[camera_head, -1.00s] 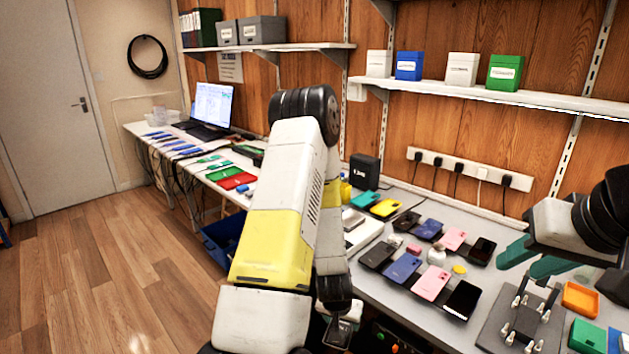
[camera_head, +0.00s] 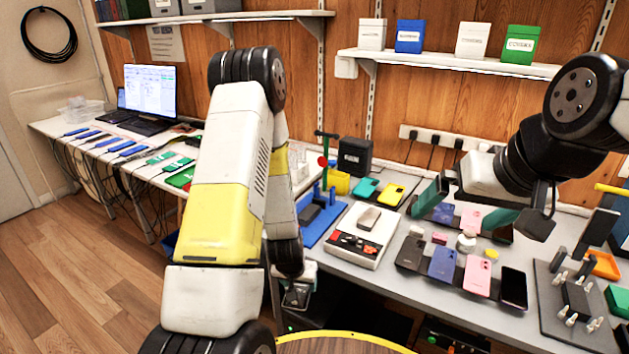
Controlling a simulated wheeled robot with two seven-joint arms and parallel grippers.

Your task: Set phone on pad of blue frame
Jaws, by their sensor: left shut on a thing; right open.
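The blue frame (camera_head: 331,233) stands on the bench left of centre. It has a blue base, a dark pad (camera_head: 311,213) and a green post with a red knob; my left arm partly covers it. My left gripper (camera_head: 297,298) hangs low at the bench's front edge, below the frame. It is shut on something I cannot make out. My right gripper (camera_head: 464,212) is open above the back row of phones, its green fingers apart. Blue (camera_head: 442,264), pink (camera_head: 478,276) and black (camera_head: 514,288) phones lie in the front row.
A white device (camera_head: 345,258) with a grey block (camera_head: 369,218) on top stands right of the blue frame. A grey fixture (camera_head: 548,315) with several white pegs is at the right. A black box (camera_head: 355,156) stands behind. Shelves hang above the bench.

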